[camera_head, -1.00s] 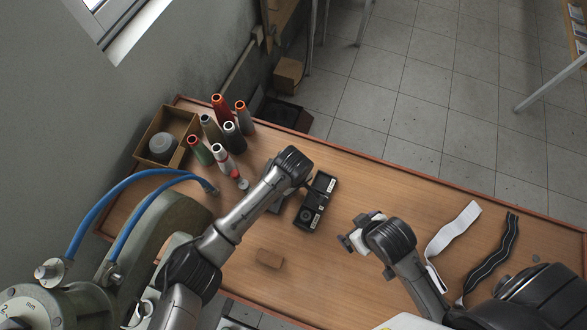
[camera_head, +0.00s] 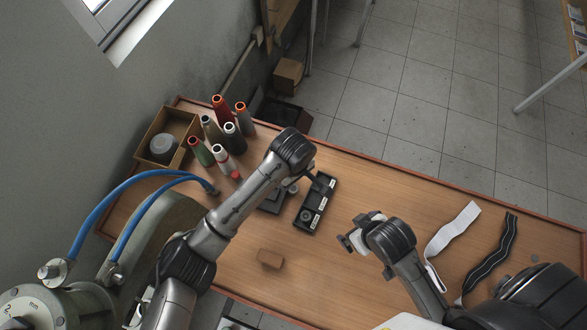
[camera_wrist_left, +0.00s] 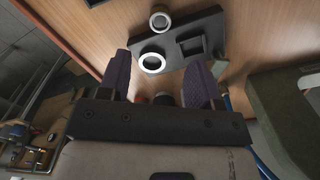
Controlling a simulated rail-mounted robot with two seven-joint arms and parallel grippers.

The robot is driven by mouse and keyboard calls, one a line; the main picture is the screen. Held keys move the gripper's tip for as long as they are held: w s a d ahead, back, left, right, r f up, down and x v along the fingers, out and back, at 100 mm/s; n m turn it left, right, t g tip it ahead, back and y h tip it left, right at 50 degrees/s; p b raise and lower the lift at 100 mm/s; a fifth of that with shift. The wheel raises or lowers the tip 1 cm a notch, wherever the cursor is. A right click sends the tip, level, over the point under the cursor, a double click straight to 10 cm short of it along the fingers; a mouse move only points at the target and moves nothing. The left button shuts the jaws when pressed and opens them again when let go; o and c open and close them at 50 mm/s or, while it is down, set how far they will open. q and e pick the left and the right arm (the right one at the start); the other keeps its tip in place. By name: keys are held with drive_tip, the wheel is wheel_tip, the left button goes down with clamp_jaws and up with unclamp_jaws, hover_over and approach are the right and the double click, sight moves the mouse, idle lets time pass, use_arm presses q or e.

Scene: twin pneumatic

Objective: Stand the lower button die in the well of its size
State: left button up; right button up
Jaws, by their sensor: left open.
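My left gripper (camera_head: 318,180) is open above the bench, beside the black tray with wells (camera_head: 325,197). In the left wrist view its two dark purple fingers (camera_wrist_left: 160,78) are apart with nothing clearly held between them. Beyond them lies a dark plate (camera_wrist_left: 213,27) with a square recess and a pale-rimmed ring (camera_wrist_left: 152,63). A second ring-shaped piece (camera_wrist_left: 160,20) is at the plate's far edge. A small grey round piece (camera_head: 292,188) shows under my left wrist in the head view. I cannot tell which piece is the lower die. My right gripper (camera_head: 350,240) is away to the right.
Several thread cones (camera_head: 222,108) and an open box (camera_head: 182,122) stand at the bench's back left. White (camera_head: 455,228) and black (camera_head: 495,250) straps lie right. A green machine with blue hoses (camera_head: 165,225) is at left.

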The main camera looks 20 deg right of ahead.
use_arm(q)
drive_tip(key=shift+r, duration=2.2)
drive_tip(key=s+a+f+m+t, duration=0.1)
drive_tip(key=s+a+f, duration=0.1)
drive_tip(key=s+a, duration=0.4)
drive_tip(key=s+a+f+m+t, duration=0.1)
drive_tip(key=s+a, duration=0.6)
drive_tip(key=a, duration=0.9)
drive_tip(key=s+a+f+m+t, duration=0.1)
drive_tip(key=s+a+f, duration=0.3)
drive_tip(key=a, duration=0.8)
drive_tip(key=s+m, duration=0.1)
drive_tip(key=s, duration=0.1)
drive_tip(key=shift+s+m+t, duration=0.3)
drive_tip(key=shift+s, duration=0.05)
drive_tip(key=shift+r, duration=0.1)
